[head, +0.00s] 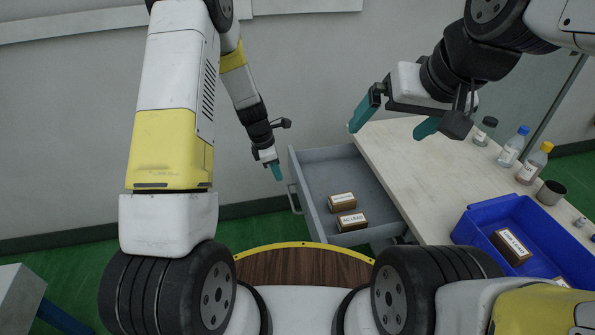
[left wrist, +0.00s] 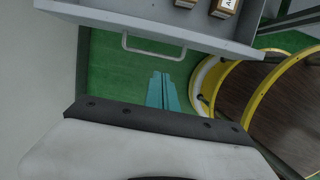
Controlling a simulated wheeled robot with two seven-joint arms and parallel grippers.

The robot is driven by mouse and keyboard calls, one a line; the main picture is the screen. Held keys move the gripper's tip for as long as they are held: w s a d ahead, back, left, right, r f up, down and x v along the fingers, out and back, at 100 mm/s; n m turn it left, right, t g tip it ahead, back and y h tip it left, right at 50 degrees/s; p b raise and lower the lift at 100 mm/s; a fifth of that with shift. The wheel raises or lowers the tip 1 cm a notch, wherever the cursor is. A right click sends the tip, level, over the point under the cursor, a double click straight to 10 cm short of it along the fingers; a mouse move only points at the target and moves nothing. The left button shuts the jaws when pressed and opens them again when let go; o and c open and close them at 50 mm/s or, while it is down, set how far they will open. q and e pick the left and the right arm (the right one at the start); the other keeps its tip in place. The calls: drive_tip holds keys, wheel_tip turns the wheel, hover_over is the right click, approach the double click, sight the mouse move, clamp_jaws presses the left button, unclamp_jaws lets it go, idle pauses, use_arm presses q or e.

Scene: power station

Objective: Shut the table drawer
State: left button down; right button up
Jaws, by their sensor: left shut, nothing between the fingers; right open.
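The grey table drawer (head: 319,217) is pulled out from the left side of the white table (head: 400,150) in the head view. Its front panel with a handle (head: 294,198) faces left. In the left wrist view the drawer front (left wrist: 120,23) and its handle (left wrist: 154,48) cross the top. My left gripper (head: 277,172) is shut and empty, left of the drawer front and apart from it in the head view; its teal fingers (left wrist: 163,92) show below the handle in the wrist view. My right gripper (head: 393,118) is open and empty above the table's far left part.
Two labelled brown boxes (head: 342,202) (head: 351,221) lie in the drawer. A blue crate (head: 473,226) with labelled boxes stands on the table's near side. Several bottles (head: 511,147) and a dark cup (head: 550,192) stand along the right. Green floor lies left of the drawer.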

use_arm(q)
drive_tip(key=w+d+f, duration=0.1)
drive_tip(key=d+f, duration=0.5)
drive_tip(key=f, duration=0.4)
drive_tip(key=shift+w, duration=0.3)
drive_tip(key=shift+d+f, duration=0.1)
drive_tip(key=shift+d, duration=0.1)
